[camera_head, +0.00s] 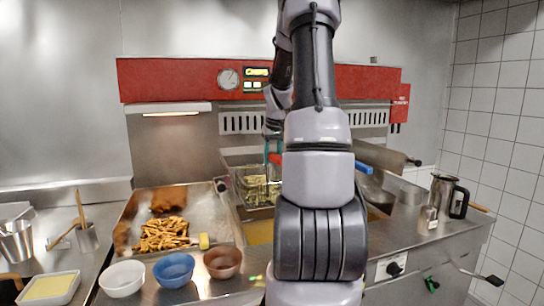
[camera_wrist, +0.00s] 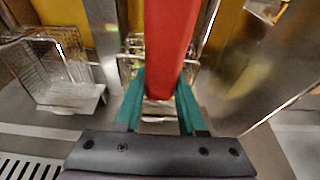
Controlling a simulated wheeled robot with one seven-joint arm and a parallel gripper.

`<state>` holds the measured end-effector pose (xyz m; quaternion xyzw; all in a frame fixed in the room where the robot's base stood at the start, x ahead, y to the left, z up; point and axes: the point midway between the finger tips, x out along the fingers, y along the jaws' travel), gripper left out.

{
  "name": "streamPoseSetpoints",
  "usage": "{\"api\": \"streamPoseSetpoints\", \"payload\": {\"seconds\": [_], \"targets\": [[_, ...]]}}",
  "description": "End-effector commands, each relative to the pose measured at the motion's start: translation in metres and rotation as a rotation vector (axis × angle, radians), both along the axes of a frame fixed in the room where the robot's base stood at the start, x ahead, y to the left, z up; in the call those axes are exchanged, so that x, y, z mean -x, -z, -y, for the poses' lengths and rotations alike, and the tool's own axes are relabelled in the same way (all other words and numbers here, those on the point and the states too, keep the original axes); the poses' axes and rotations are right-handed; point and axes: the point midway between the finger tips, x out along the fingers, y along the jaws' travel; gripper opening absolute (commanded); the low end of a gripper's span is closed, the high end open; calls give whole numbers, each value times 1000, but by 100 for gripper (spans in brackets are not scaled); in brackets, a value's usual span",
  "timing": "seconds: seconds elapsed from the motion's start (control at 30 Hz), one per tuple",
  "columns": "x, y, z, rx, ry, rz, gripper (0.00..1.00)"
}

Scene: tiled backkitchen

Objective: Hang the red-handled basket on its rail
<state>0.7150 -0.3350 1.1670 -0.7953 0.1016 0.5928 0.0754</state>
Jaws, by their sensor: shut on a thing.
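My gripper (camera_wrist: 160,95) has teal fingers shut on the red handle (camera_wrist: 170,40) of the basket, one finger on each side. In the head view my gripper (camera_head: 273,150) is partly hidden by my arm, and a bit of the red handle shows beside it. The wire basket (camera_head: 250,187) hangs or stands over the fryer, with pale green-yellow food in it. In the wrist view only bits of its wire show behind the handle. Its rail cannot be clearly made out; a slotted metal panel (camera_head: 240,123) runs along the fryer's back.
A blue handle (camera_head: 363,167) shows right of my arm. Another wire basket (camera_wrist: 60,65) is at left in the wrist view. A tray of fries (camera_head: 185,205), bowls (camera_head: 173,270) and a metal jug (camera_head: 447,195) stand on the counter. A red control panel (camera_head: 180,80) spans the back.

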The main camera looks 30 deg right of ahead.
Motion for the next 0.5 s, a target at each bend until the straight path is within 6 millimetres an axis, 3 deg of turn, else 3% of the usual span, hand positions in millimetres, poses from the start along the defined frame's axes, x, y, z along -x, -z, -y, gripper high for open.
{"api": "streamPoseSetpoints", "payload": {"seconds": [0.27, 0.3, 0.37, 0.5], "targets": [[0, 2, 0, 0, 0, 1, 0], [0, 2, 0, 0, 0, 0, 51], [0, 2, 0, 0, 0, 0, 74], [0, 2, 0, 0, 0, 0, 75]]}}
